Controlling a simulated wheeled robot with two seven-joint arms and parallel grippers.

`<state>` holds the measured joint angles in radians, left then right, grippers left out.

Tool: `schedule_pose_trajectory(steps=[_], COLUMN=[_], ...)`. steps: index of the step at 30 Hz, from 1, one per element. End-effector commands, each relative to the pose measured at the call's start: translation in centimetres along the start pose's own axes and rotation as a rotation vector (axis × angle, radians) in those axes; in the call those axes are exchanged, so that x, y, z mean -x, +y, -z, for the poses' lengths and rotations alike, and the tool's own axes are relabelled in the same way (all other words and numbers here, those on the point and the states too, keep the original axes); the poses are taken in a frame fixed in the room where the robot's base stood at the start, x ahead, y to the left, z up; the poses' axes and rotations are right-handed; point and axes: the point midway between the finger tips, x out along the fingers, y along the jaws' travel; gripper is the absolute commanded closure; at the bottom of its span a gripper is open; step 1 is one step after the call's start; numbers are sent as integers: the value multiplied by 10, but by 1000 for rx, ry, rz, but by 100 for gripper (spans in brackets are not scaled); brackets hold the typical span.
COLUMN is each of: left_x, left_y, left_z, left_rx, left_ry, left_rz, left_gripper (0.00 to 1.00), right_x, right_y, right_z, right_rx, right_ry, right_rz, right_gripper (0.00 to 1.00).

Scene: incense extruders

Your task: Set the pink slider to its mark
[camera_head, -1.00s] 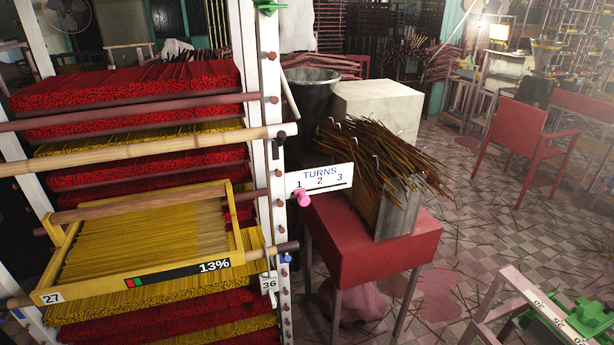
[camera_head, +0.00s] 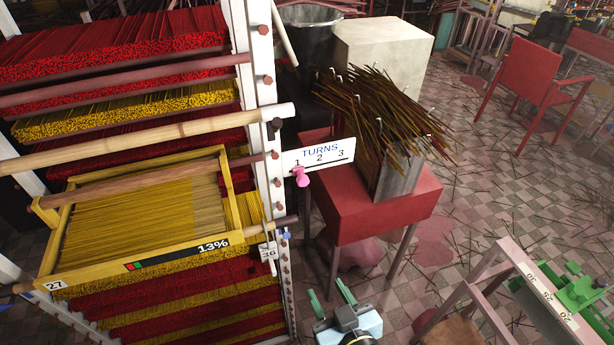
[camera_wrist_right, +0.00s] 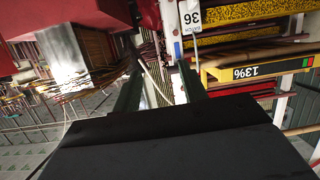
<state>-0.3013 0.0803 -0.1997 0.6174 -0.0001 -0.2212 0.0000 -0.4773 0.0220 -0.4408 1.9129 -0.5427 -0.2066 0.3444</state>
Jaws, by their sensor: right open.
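The pink slider (camera_head: 300,177) sits at the left end of a white scale plate (camera_head: 330,152) marked TURNS with 1, 2 and 3. The slider is just below the 1. The plate is fixed to the white post of the rack. My right gripper (camera_head: 331,293) is at the bottom of the head view, below and right of the slider, apart from it. Its green fingers are spread and empty. They also show in the right wrist view (camera_wrist_right: 160,85), where I cannot make out the slider. My left gripper is not in view.
The rack holds red and yellow incense and a yellow frame (camera_head: 140,262) showing 13%. A tag reading 36 (camera_head: 268,252) hangs by the post. A red table (camera_head: 375,214) with a box of sticks stands right of the plate. A green device (camera_head: 578,290) is at lower right.

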Motion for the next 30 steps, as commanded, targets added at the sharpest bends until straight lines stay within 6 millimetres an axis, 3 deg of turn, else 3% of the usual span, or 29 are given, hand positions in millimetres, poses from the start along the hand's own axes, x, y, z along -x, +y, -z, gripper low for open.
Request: schedule_pose_trajectory(steps=[1, 3, 6, 9, 13, 17, 30], left_x=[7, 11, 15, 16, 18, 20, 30], left_y=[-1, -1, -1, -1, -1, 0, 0], left_z=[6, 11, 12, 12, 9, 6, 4], left_rx=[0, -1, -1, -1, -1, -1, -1], left_ry=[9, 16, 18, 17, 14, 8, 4], left_rz=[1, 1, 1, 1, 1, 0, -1], left_gripper=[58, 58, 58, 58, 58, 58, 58], right_x=[9, 19, 33, 42, 40, 25, -54], right_y=[0, 1, 4, 5, 7, 8, 11], right_z=[43, 85, 127, 150, 160, 165, 188], right_rx=[-9, -18, -30, -36, -38, -37, -36], right_ry=[72, 152, 233, 277, 297, 298, 296], right_rz=[-7, -16, -28, -35, -38, -38, -38], right_gripper=[57, 57, 57, 57, 57, 57, 57])
